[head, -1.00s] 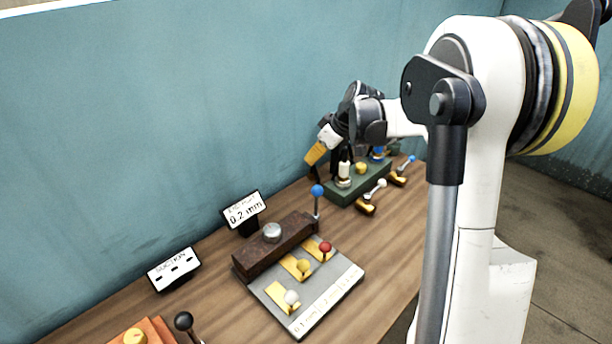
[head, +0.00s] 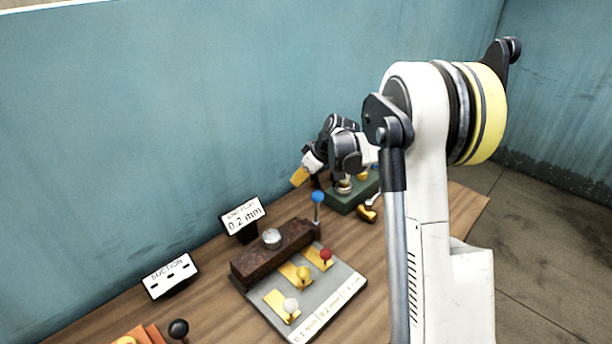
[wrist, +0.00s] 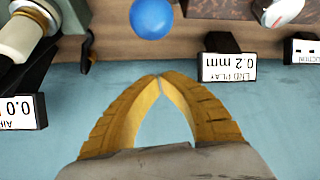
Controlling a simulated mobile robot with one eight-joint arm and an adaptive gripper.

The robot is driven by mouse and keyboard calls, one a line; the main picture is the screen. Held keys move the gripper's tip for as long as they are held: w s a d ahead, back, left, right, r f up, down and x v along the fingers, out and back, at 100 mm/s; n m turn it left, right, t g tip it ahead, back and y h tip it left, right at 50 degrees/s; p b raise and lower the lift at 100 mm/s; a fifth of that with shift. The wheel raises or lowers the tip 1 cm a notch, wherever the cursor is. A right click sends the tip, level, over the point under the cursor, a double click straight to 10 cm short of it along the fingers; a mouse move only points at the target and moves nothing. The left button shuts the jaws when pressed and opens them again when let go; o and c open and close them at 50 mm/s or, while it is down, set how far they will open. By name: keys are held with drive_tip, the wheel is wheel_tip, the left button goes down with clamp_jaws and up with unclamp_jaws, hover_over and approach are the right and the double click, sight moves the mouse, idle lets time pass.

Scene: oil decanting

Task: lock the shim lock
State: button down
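The shim station has a rusty brown block (head: 262,262) on a grey plate (head: 325,311). An upright lever with a blue ball (head: 318,197) stands at the block's right end; I take this lever for the shim lock. The plate carries white (head: 290,305), yellow (head: 304,272) and red (head: 326,254) knobs on yellow tabs. My gripper (head: 297,180) has yellow fingers and hangs above and behind the blue ball, apart from it. In the wrist view, my gripper's fingertips (wrist: 159,77) meet with nothing between them, and the blue ball (wrist: 152,18) is beyond them at the top.
An end play display reading 0.2 mm (head: 243,216) stands behind the block, beside my fingers in the wrist view (wrist: 228,66). A suction sign (head: 171,275) stands at the left. The wall (head: 130,130) is close behind.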

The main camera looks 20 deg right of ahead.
sight(317, 207)
drive_tip(key=shift+s+d+f+b, duration=0.15)
drive_tip(key=shift+s+d, duration=0.35)
drive_tip(key=shift+s, duration=0.35)
drive_tip(key=shift+s+d+f+b, duration=0.15)
drive_tip(key=shift+s+d, duration=0.35)
drive_tip(key=shift+s, duration=0.35)
drive_tip(key=shift+s+d, duration=0.1)
drive_tip(key=shift+s, duration=0.05)
drive_tip(key=shift+s+d+r+t+b, duration=0.1)
drive_tip(key=shift+s+t+b, duration=0.3)
